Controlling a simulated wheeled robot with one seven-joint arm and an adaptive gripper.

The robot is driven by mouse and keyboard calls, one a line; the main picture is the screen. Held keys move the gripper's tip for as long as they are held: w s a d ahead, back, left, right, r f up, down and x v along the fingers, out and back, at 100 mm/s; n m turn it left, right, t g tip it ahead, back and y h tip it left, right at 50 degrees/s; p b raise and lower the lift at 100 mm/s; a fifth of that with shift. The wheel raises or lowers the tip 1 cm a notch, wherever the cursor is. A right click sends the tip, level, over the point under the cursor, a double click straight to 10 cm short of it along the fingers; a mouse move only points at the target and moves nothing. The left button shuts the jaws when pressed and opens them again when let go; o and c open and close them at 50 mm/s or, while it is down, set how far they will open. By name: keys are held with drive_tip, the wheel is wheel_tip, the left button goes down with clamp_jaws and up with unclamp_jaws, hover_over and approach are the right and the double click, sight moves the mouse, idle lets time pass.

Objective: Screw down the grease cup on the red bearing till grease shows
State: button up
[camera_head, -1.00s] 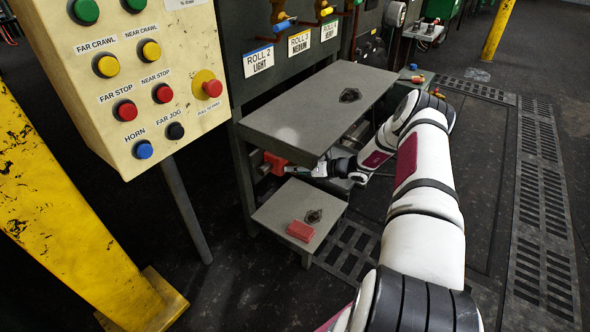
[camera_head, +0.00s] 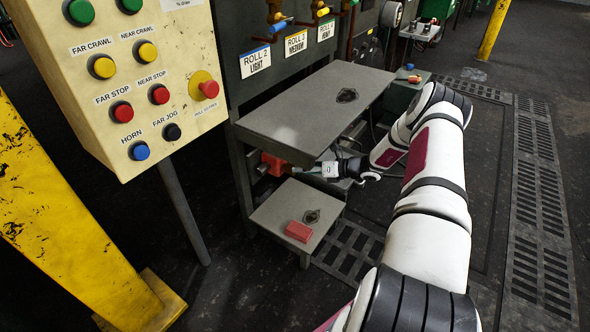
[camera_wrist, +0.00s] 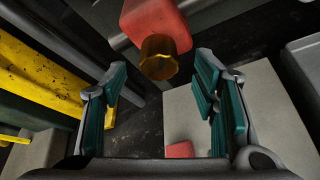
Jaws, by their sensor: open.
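The red bearing (camera_head: 274,163) sits under the grey shelf, mostly hidden by the shelf in the head view. In the wrist view the red bearing (camera_wrist: 153,18) is at the top, with the brass grease cup (camera_wrist: 158,58) standing out from it toward me. My gripper (camera_wrist: 160,92) is open, its two green-padded fingers spread to either side. The cup lies ahead of the gap between the fingertips, and neither finger appears to touch it. In the head view my gripper (camera_head: 318,171) is close to the bearing's right side. No grease can be made out.
A red block (camera_head: 299,231) lies on the low grey step (camera_head: 268,218) below the bearing. The grey shelf (camera_head: 318,100) overhangs my gripper. A button panel (camera_head: 160,85) and a yellow post (camera_head: 70,210) stand at the left.

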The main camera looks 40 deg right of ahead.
drive_tip(key=v, duration=0.7)
drive_tip(key=shift+s+d, duration=0.1)
drive_tip(key=shift+s, duration=0.1)
